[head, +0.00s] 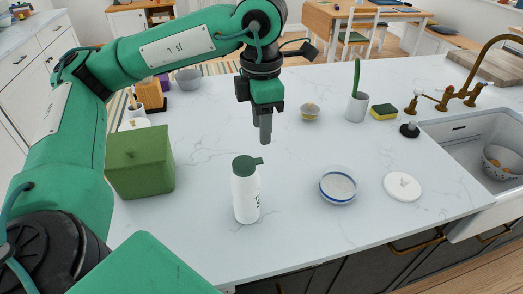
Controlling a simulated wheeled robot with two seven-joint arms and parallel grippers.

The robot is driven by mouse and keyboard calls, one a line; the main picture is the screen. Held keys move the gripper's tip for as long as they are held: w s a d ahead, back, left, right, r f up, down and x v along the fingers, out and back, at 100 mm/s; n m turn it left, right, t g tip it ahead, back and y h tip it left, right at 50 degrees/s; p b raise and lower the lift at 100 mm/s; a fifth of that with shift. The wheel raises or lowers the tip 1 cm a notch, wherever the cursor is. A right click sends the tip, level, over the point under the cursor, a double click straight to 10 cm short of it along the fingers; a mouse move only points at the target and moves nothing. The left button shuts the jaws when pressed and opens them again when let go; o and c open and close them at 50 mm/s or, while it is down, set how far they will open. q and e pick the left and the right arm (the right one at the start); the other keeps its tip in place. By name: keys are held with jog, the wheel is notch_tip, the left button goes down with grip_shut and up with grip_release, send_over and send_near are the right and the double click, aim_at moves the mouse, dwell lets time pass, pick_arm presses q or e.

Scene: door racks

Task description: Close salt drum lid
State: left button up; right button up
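A round white drum (338,187) with a blue band stands on the marble counter, open at the top, with pale grainy contents that look like salt. A flat round white lid (403,186) with a small mark or knob at its middle lies on the counter to the right of the drum, apart from it. My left gripper (265,137) hangs pointing down above the counter, left of and behind the drum, touching neither drum nor lid. Its fingers overlap in this view, so their opening is unclear; nothing shows between them. My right gripper is not in view.
A white bottle with a green cap (246,194) stands left of the drum, in front of my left gripper. A green box (140,162) is at the left.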

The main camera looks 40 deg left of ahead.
pick_arm(q)
notch_tip(320, 180, up, 7)
dwell(0.3)
jog(key=shift+r, duration=0.1)
dwell(0.4)
